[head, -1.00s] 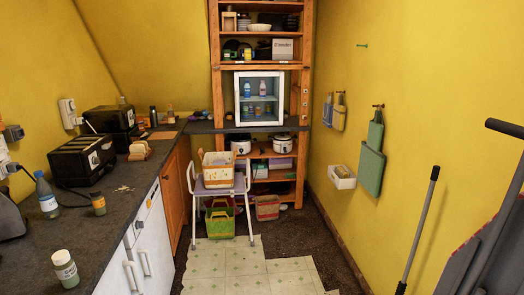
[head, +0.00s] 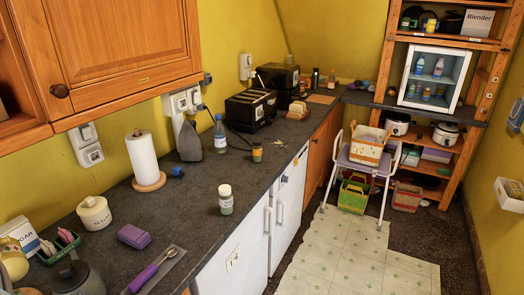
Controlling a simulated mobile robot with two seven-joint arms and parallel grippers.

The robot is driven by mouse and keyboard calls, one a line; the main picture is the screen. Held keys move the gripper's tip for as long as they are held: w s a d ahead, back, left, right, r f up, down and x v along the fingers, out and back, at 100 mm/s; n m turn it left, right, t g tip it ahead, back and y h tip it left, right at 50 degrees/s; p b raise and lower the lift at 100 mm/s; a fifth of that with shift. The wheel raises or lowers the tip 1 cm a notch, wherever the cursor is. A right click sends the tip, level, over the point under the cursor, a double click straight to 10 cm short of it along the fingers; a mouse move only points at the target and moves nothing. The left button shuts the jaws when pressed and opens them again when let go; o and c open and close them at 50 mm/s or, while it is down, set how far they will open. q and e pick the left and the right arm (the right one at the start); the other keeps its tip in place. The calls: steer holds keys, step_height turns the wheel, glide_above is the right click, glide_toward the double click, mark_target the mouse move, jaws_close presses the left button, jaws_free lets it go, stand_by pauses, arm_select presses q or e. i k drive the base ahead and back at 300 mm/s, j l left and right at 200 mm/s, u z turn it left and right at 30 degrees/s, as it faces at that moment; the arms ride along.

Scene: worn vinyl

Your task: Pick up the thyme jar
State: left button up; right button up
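A jar with a white lid, a pale label and green contents (head: 226,199) stands upright on the dark counter (head: 185,225), near its front edge. A smaller jar with a dark greenish lid and an orange-brown body (head: 257,152) stands farther back on the counter. The writing on both jars is too small to read, so I cannot tell which is the thyme jar. More small containers stand in the white-framed cabinet (head: 404,88) at the back right. Neither of my grippers is in view.
Near the jars stand a blue-capped bottle (head: 220,134), a paper towel roll (head: 143,160) and a toaster (head: 252,109). A purple-handled utensil (head: 150,272) lies at the front. A walker-like frame with baskets (head: 362,165) stands on the floor. The pale floor tiles (head: 340,255) are clear.

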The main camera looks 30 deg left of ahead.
mark_target(257, 147)
steer(key=i+z, duration=0.1)
steer(key=z, duration=0.3)
steer(key=i+j+z, duration=0.1)
steer(key=z, duration=0.35)
steer(key=j+z, duration=0.1)
steer(key=z, duration=0.3)
steer(key=i+j+z, duration=0.1)
steer(key=z, duration=0.35)
steer(key=j+z, duration=0.15)
steer(key=z, duration=0.25)
steer(key=i+j+z, duration=0.1)
steer(key=z, duration=0.35)
steer(key=k+j+z, duration=0.1)
steer(key=j+z, duration=0.35)
steer(key=j, duration=0.7)
steer(key=j+z, duration=0.25)
steer(key=j, duration=1.4)
steer(key=i+j, duration=0.1)
steer(key=j, duration=0.45)
steer(key=j+u, duration=0.45)
steer(key=j, duration=0.65)
steer(key=j+u, duration=0.35)
steer(key=j, duration=0.15)
steer(key=i+j+u, duration=0.15)
steer(key=j+u, duration=0.2)
steer(key=j, duration=0.15)
